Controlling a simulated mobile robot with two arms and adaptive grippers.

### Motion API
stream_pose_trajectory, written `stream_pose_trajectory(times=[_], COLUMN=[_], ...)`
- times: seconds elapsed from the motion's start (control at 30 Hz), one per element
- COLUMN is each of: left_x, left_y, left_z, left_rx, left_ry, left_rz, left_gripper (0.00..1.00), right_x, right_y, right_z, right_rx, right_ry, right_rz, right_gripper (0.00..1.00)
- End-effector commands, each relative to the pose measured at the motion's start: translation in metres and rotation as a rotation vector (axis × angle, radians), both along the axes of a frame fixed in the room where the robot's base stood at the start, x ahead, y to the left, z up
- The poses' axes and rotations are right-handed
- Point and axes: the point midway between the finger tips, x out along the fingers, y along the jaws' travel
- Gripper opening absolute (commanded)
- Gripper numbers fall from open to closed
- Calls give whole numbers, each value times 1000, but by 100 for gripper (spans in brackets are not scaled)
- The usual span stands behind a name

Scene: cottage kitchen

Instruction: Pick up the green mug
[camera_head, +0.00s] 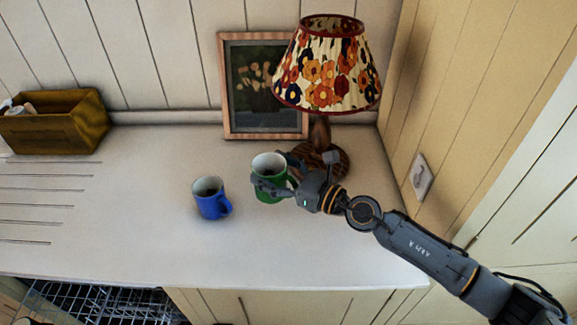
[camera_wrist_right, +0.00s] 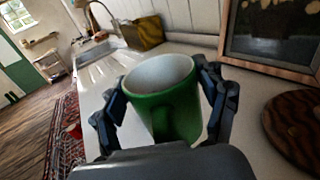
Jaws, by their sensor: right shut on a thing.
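The green mug (camera_head: 267,192) is upright at the counter's middle, in front of the lamp; I cannot tell whether its base touches the counter. My right gripper (camera_head: 277,176) reaches it from the right and is shut on it. In the right wrist view the green mug (camera_wrist_right: 168,108) sits between the two dark fingers of the right gripper (camera_wrist_right: 165,100), one on each side, with its white inside showing. The lower part of the mug is hidden by the gripper's body in that view. My left gripper is in neither view.
A blue mug (camera_head: 210,199) stands just left of the green mug. A lamp (camera_head: 326,75) with a floral shade and a framed picture (camera_head: 222,85) stand behind. A wooden box (camera_head: 75,125) is at the far left. The counter (camera_head: 130,230) is clear at the front.

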Motion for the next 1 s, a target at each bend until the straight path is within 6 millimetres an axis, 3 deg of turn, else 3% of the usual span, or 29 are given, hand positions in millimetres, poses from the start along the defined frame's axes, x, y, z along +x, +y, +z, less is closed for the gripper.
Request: stream_pose_trajectory(times=[0.03, 0.3, 0.67, 1.0], left_x=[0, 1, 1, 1], left_y=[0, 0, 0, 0], left_z=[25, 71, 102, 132], left_rx=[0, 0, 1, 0], left_ry=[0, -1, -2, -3], left_rz=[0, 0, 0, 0], left_gripper=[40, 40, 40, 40], right_x=[-9, -35, -59, -108], right_y=[10, 42, 60, 53], right_z=[15, 29, 39, 54], right_rx=[-1, 2, 1, 2], right_ry=[4, 8, 7, 10], right_rz=[4, 2, 1, 2], right_gripper=[29, 29, 29, 29])
